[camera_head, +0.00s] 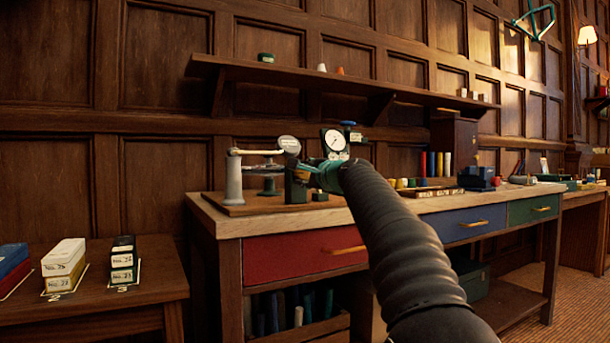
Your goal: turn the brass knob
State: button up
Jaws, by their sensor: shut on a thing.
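A small bench instrument stands on a wooden base (238,209) at the left end of the workbench. It has a pale grey post (234,178) with a white arm, a dark green upright (296,187) and a round white dial (334,140). My gripper (312,170), teal-green, reaches in from the right at the dark upright, below and left of the dial. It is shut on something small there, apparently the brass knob. The knob itself is hidden by the fingers, so I cannot tell its angle. My black sleeved arm covers the bench just right of the instrument.
The workbench (218,222) has red (290,257), blue (450,226) and green (533,208) drawers with brass handles. Coloured pots and boxes stand farther right. A low side table (90,306) at left holds labelled boxes. A wall shelf (300,78) runs above the instrument.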

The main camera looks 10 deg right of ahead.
jog(key=o, duration=1.1)
jog(key=shift+o, duration=0.2)
jog(key=v, duration=1.2)
